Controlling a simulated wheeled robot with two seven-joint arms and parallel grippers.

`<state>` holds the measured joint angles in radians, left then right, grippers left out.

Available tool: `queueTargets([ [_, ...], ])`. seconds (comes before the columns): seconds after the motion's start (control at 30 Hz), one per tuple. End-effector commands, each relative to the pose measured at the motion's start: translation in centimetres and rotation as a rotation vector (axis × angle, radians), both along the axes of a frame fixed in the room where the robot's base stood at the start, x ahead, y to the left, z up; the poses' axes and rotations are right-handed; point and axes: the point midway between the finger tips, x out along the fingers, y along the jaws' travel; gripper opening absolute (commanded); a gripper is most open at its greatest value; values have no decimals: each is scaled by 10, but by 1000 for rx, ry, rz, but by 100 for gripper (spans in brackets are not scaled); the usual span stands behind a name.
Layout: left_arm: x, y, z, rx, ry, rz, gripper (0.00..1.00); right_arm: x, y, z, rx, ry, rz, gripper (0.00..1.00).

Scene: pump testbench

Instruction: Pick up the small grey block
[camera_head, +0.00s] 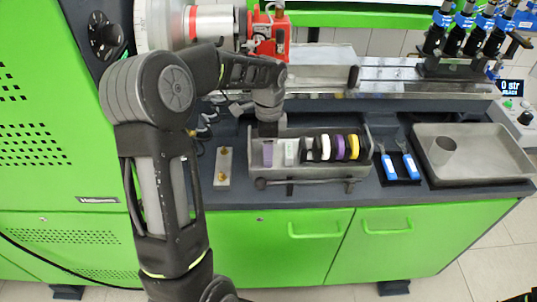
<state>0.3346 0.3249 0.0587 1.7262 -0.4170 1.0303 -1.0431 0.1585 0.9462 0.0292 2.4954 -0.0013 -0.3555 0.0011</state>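My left arm comes in from the lower left and reaches over the bench. Its gripper (268,130) points down over the left end of a grey metal tray (318,172). Just below it in the tray stands a small grey-purple block (268,154), the nearest match to a small grey block. The fingertips are small and dark; I cannot tell whether they touch the block or how far apart they are. A whitish block with green (290,152) stands beside it on the right.
Black, white, purple and yellow rings (340,148) fill the tray's right part. A pale plate with brass knobs (223,167) lies left of it. Blue-handled tools (410,166) and a large metal tray (485,165) holding a grey cylinder (441,150) are right. Machine parts (268,35) stand behind.

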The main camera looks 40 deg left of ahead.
Motion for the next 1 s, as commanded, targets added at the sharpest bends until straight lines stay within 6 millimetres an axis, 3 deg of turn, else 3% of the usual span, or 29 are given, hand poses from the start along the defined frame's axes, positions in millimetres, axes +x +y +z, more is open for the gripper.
queueTargets([
  [0.2, 0, 0, 0, 0, 0, 0, 19, 0, 0, 0, 0, 0, 0, 0],
  [0.67, -2, -2, 6, 1, -1, 0, 19, 0, 0, -5, 0, 0, 0, 0],
  [1.0, -2, -2, 46, 0, -4, 1, 19, 0, 0, -9, 0, -1, 0, 0],
])
